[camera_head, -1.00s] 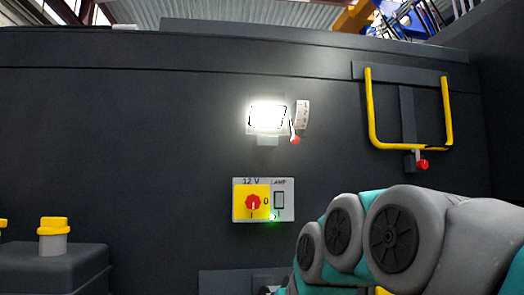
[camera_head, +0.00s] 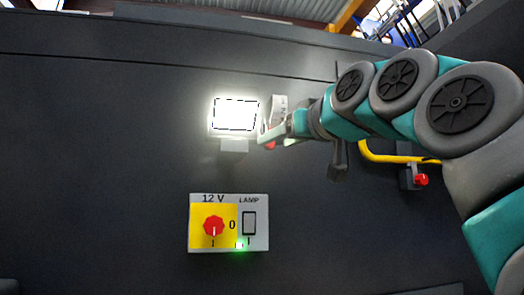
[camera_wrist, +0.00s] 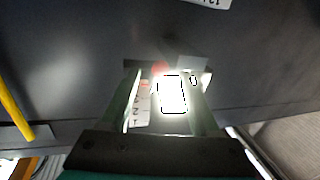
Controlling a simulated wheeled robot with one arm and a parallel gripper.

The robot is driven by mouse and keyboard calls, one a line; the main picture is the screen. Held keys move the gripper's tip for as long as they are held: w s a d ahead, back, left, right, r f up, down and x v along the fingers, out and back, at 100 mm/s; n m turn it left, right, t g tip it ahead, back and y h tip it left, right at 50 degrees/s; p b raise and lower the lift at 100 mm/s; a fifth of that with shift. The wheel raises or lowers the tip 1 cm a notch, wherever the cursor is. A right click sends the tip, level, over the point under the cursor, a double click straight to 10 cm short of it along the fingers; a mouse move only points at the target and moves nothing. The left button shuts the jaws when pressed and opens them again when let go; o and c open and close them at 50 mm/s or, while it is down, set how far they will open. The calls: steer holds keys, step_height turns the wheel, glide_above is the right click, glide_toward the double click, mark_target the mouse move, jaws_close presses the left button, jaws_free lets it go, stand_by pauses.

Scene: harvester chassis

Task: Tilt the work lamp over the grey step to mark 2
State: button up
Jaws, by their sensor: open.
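The work lamp (camera_head: 235,114) is lit and glaring on the dark wall, above the switch panel. Its marked scale plate (camera_head: 279,106) is just to its right. The lamp's red knob (camera_head: 270,146) shows partly beside my gripper (camera_head: 272,132), which is at the lamp's right side. In the wrist view my gripper (camera_wrist: 168,70) is open, with the bright lamp (camera_wrist: 172,94) and the blurred red knob (camera_wrist: 158,70) seen between its fingers. Contact cannot be told. Glare hides the lamp's exact tilt. I cannot make out the grey step for certain.
Below the lamp is a 12 V panel (camera_head: 228,245) with a red rotary knob, a lamp switch and a lit green light. A yellow handle (camera_head: 385,157) with a red-tipped latch (camera_head: 421,180) is to the right, partly behind my arm. The wall left of the lamp is clear.

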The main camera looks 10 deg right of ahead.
steer(key=x, duration=0.7)
steer(key=shift+w, duration=0.2)
steer(key=shift+a+f, duration=0.1)
jaws_close()
stand_by(1.2)
